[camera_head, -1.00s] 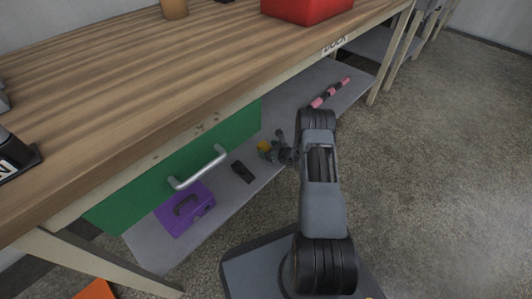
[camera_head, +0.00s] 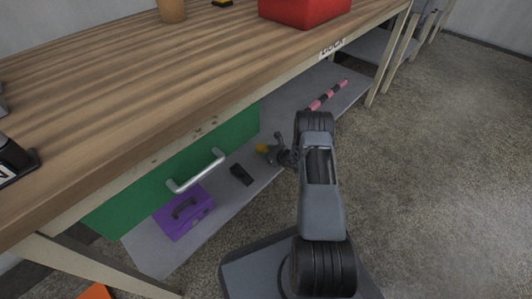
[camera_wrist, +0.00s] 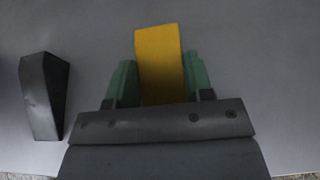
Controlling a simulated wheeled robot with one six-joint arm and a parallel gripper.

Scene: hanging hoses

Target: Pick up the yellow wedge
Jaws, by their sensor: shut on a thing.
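The yellow wedge (camera_wrist: 161,62) sits between the two green fingertips of my gripper (camera_wrist: 160,82) in the wrist view, and the fingers are shut on it. In the head view the yellow wedge (camera_head: 263,148) is a small patch at the end of my gripper (camera_head: 272,151), over the grey lower shelf beneath the workbench. I cannot tell whether the wedge touches the shelf.
A black wedge (camera_wrist: 44,95) lies left of my gripper, also visible in the head view (camera_head: 241,174). A purple case (camera_head: 184,212), a green panel with a handle (camera_head: 195,172) and a pink-black striped rod (camera_head: 327,95) are nearby. The wooden benchtop (camera_head: 190,75) overhangs the shelf.

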